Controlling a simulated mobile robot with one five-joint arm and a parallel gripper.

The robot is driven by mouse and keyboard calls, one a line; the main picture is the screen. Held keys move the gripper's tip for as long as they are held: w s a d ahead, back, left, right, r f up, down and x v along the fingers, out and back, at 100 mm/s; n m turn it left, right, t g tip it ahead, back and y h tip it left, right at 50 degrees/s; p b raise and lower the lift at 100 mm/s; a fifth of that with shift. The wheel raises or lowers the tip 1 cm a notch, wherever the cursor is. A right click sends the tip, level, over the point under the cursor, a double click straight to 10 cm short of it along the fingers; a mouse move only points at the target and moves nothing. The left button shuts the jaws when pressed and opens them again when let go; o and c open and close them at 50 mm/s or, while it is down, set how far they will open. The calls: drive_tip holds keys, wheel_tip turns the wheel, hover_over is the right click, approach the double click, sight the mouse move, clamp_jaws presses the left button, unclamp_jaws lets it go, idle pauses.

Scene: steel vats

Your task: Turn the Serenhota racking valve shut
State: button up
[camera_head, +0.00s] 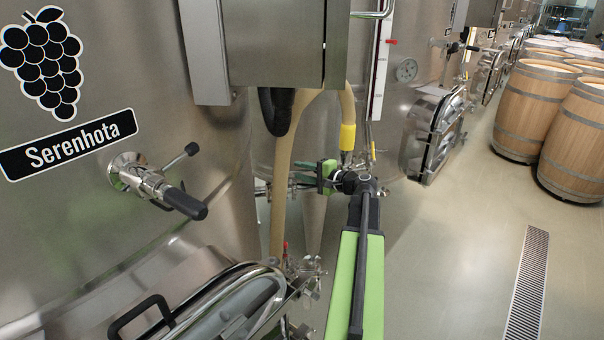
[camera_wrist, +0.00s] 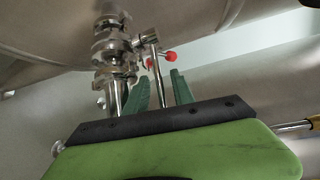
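The Serenhota vat (camera_head: 150,100) fills the left of the head view, with its black nameplate (camera_head: 68,144). A steel valve with a black-gripped handle (camera_head: 185,202) sticks out below the nameplate. Lower down, steel fittings (camera_head: 308,268) show with a small red part. My gripper (camera_head: 298,176) is to the right of the handled valve, apart from it, pointing left beside the hose. In the wrist view, my gripper (camera_wrist: 163,88) has its two green fingers apart. A steel valve body (camera_wrist: 115,60) and a thin rod (camera_wrist: 155,70) near a red knob (camera_wrist: 171,56) lie ahead; whether the rod is between the fingers is unclear.
A beige hose (camera_head: 282,190) with a yellow end (camera_head: 347,137) hangs near my gripper. A steel box (camera_head: 285,42) is above it. The vat's hatch (camera_head: 235,300) juts out at the bottom. Wooden barrels (camera_head: 535,110) stand right; the floor (camera_head: 450,230) between is clear.

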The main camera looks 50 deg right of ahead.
clamp_jaws()
idle(0.6)
idle(0.8)
